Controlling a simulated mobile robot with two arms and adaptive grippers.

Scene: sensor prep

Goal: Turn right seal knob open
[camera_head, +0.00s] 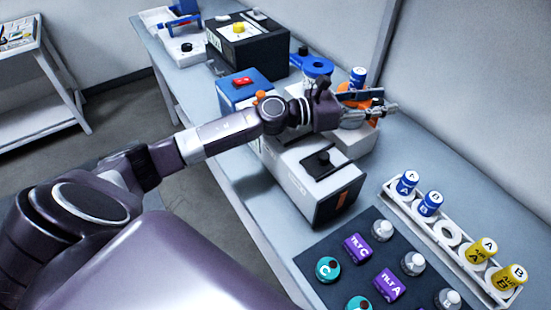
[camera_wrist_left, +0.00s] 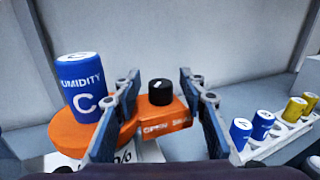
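A short black knob (camera_wrist_left: 161,92) stands upright on a small orange block (camera_wrist_left: 165,121) in the left wrist view. The block joins a round orange base holding a blue canister marked HUMIDITY C (camera_wrist_left: 82,88). My left gripper (camera_wrist_left: 160,86) is open, with one finger on each side of the knob and visible gaps between. In the head view the left gripper (camera_head: 376,104) reaches over the orange device (camera_head: 356,102), and the knob cannot be made out there. The blue canister (camera_head: 357,76) stands just behind the gripper. My right gripper is not in view.
A white box with a black knob (camera_head: 323,158) stands in front of the arm. A white rack (camera_head: 452,240) holds blue and yellow canisters at right. A dark mat (camera_head: 335,250) carries several small parts. A black box (camera_head: 247,48) stands farther back. The wall runs close behind.

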